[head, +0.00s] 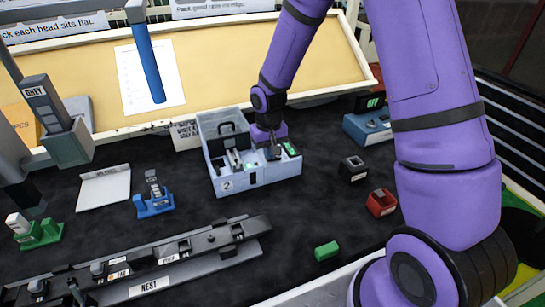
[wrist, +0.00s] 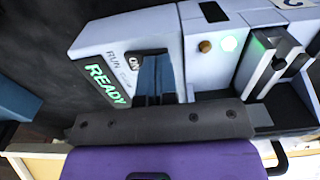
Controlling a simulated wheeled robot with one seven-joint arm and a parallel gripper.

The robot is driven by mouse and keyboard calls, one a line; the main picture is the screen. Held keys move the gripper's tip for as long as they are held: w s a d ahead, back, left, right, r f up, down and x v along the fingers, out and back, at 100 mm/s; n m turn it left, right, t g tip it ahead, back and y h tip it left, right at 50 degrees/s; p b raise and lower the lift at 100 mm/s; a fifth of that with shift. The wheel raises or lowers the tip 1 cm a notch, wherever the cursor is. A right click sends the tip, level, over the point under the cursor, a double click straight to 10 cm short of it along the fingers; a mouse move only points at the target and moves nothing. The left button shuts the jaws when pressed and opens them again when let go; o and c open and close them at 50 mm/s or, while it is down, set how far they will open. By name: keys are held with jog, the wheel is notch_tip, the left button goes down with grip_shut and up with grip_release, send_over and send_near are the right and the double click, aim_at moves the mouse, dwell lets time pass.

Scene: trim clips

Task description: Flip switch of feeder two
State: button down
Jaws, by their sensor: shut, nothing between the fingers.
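Feeder two is the pale grey box marked "2" (head: 228,185) in the middle of the black mat. My gripper (head: 275,152) is over its right part. In the wrist view, my shut fingers (wrist: 155,80) are down at the feeder's control panel (wrist: 110,45), beside the "RUN" lettering. They hold nothing. The switch itself is hidden or too small to make out behind the fingers. A display (wrist: 107,84) on the panel glows green and reads "READY". Whether the fingers touch the panel I cannot tell.
A blue device with a green-lit display (head: 368,122) stands behind right. A black block (head: 352,169) and a red block (head: 380,202) lie right of the feeder. The long "NEST" rail (head: 150,285) lies in front, with a green block (head: 326,250) beside it.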

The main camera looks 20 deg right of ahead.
jog(key=shift+f, duration=0.2)
jog(key=shift+r, duration=3.55)
jog(key=shift+r, duration=0.1)
jog(key=s+d+r+t, duration=0.1)
jog(key=s+d+r, duration=0.1)
jog(key=s+r, duration=0.5)
jog(key=s+d+r+t, duration=0.2)
jog(key=s+r, duration=0.1)
jog(key=r, duration=0.7)
jog(key=s+d+r+t, duration=0.1)
jog(key=s+r, duration=0.3)
jog(key=s, duration=0.5)
jog(key=s+d+r+t, duration=0.1)
jog(key=s+r, duration=0.3)
jog(key=s, duration=0.5)
jog(key=shift+d, duration=0.45)
jog(key=shift+r, duration=0.1)
